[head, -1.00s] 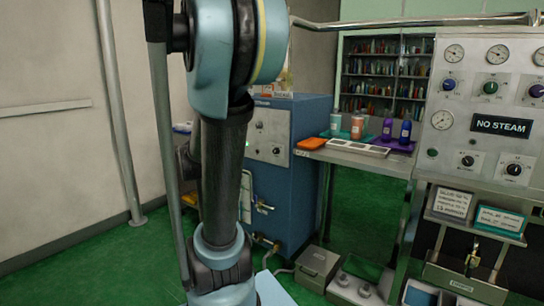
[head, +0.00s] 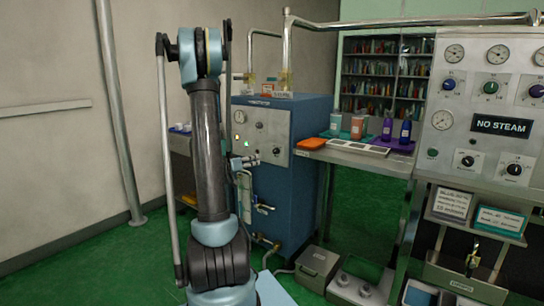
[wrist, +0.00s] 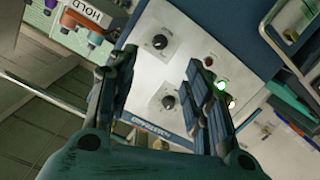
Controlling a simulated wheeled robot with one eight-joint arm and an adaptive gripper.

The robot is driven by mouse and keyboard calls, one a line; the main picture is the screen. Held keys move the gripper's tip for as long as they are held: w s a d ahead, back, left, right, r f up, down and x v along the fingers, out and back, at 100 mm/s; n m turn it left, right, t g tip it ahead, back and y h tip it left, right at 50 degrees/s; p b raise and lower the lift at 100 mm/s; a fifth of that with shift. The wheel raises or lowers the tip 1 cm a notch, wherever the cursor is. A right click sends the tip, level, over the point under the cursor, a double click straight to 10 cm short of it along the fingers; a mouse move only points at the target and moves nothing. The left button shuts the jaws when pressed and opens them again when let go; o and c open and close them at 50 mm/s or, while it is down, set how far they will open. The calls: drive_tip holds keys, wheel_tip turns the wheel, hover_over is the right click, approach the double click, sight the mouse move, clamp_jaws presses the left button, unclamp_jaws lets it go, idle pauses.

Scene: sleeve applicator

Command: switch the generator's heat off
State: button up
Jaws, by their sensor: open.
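The generator is a blue cabinet (head: 308,130) with a pale control panel (head: 262,133); the panel also fills the middle of the wrist view (wrist: 190,40). Two black knobs show, one nearer the blurred lettering (wrist: 168,102) and one farther from it (wrist: 160,41). A lit green lamp (wrist: 221,86), a lit amber lamp (wrist: 232,104) and a dark red lamp (wrist: 208,61) sit beside my right finger. My gripper (wrist: 160,70) is open and empty, facing the panel, with both knobs seen between its fingers. In the head view my gripper (head: 250,161) is by the panel's lower left.
Pipes (head: 285,50) rise from the cabinet's top. A metal shelf (head: 350,156) to its right bears an orange tray (head: 311,143) and bottles. A "NO STEAM" panel (head: 502,126) stands at the far right. Boxes (head: 318,266) sit on the green floor.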

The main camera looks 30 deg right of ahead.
sight(274, 152)
drive_tip(key=shift+t+h, duration=0.3)
drive_tip(key=shift+h, duration=0.3)
drive_tip(key=x, duration=1.3)
drive_tip(key=w+f+x, duration=0.1)
drive_tip(key=x, duration=0.6)
drive_tip(key=shift+a+f, duration=0.1)
drive_tip(key=shift+a, duration=0.1)
